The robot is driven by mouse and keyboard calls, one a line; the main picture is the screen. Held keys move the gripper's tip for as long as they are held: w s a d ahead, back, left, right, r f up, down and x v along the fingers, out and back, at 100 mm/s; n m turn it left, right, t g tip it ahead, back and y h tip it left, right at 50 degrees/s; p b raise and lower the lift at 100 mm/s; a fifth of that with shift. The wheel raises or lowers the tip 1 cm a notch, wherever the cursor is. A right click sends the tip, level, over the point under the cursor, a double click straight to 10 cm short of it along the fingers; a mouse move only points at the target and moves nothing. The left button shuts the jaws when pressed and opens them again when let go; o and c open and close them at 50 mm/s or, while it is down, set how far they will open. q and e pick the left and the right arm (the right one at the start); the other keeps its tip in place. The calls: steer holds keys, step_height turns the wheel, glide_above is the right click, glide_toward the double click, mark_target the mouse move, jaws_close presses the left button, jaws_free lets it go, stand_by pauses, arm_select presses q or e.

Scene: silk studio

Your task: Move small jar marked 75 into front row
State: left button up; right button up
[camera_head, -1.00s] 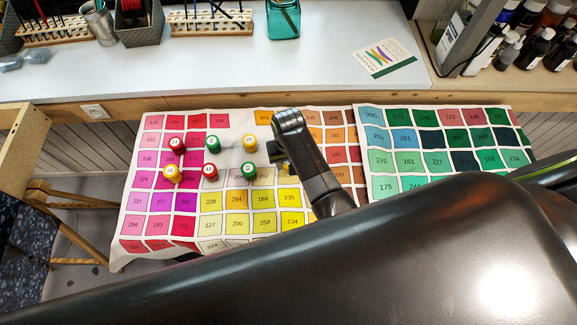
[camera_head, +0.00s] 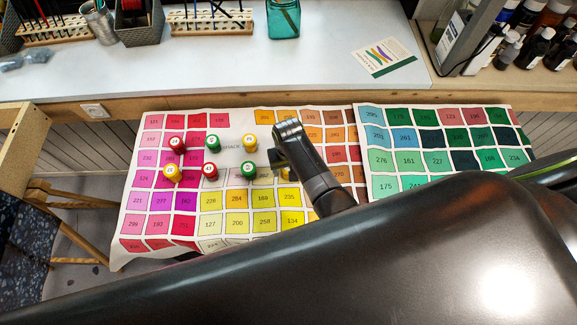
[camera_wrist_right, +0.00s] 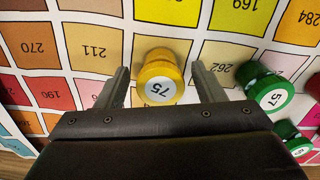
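The small yellow jar marked 75 (camera_wrist_right: 160,78) stands on the printed colour chart between the two fingers of my right gripper (camera_wrist_right: 162,84) in the right wrist view. The fingers are open, with a gap on each side of the jar. In the head view my right gripper (camera_head: 281,160) is just right of the group of jars, and I cannot make out jar 75 there. The group stands in two rows: red (camera_head: 177,145), green (camera_head: 213,144) and yellow (camera_head: 250,143) behind, yellow (camera_head: 171,173), red (camera_head: 210,171) and green (camera_head: 248,170) in front. My left gripper is not in view.
A green jar marked 57 (camera_wrist_right: 270,92) stands close to the right finger in the wrist view, with another green jar (camera_wrist_right: 292,138) below it. A blue-green chart (camera_head: 436,124) lies to the right. The pale table (camera_head: 200,70) behind holds brushes and a teal glass (camera_head: 284,20).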

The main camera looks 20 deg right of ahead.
steer(key=shift+r+p, duration=0.7)
steer(key=shift+r, duration=0.05)
step_height(320, 180, up, 5)
steer(key=p, duration=0.4)
steer(key=shift+r, duration=2.9)
